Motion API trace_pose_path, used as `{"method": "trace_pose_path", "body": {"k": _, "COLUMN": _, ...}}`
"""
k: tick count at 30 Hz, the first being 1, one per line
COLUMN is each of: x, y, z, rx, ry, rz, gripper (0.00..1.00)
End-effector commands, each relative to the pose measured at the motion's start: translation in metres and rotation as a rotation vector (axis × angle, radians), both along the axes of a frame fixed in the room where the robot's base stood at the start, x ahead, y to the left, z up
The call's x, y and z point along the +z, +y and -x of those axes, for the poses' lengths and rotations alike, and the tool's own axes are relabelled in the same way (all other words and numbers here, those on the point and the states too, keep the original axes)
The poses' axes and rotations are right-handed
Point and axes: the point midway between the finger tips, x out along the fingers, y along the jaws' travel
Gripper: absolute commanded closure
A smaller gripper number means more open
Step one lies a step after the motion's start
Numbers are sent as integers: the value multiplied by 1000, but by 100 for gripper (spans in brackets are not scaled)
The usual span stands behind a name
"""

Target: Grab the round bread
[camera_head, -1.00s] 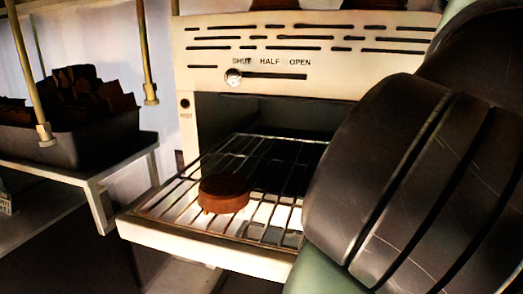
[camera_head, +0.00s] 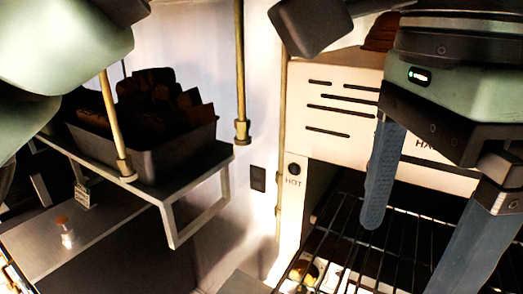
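The round bread does not clearly show now. A brown disc, likely the bread, lay on the wire rack in the earlier head view; that part of the rack is now below the frame or behind my gripper. My gripper (camera_head: 412,255) hangs at the right over the wire rack (camera_head: 345,235), in front of the cream oven (camera_head: 325,85). Its two long grey fingers are spread wide, with rack bars showing between them. The right fingertip runs off the bottom edge. I see nothing held between the visible parts of the fingers.
A dark bin of brown chunks (camera_head: 170,150) stands on a metal shelf (camera_head: 195,185) at the left, hung by brass rods (camera_head: 241,75). A lower counter (camera_head: 105,220) holds a small brown-topped piece (camera_head: 65,230). A reddish-brown object (camera_head: 380,32) sits on the oven top.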

Motion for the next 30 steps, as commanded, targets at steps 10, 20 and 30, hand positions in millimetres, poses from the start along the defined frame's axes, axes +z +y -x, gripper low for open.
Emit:
{"method": "trace_pose_path", "body": {"k": 10, "x": -53, "y": -1, "z": 1, "rx": -5, "ry": 4, "rz": 5, "gripper": 0}}
{"method": "trace_pose_path", "body": {"k": 20, "x": -76, "y": -1, "z": 0, "rx": -2, "ry": -1, "rz": 4, "gripper": 0}}
{"method": "trace_pose_path", "body": {"k": 30, "x": -110, "y": -1, "z": -3, "rx": -1, "ry": 1, "rz": 5, "gripper": 0}}
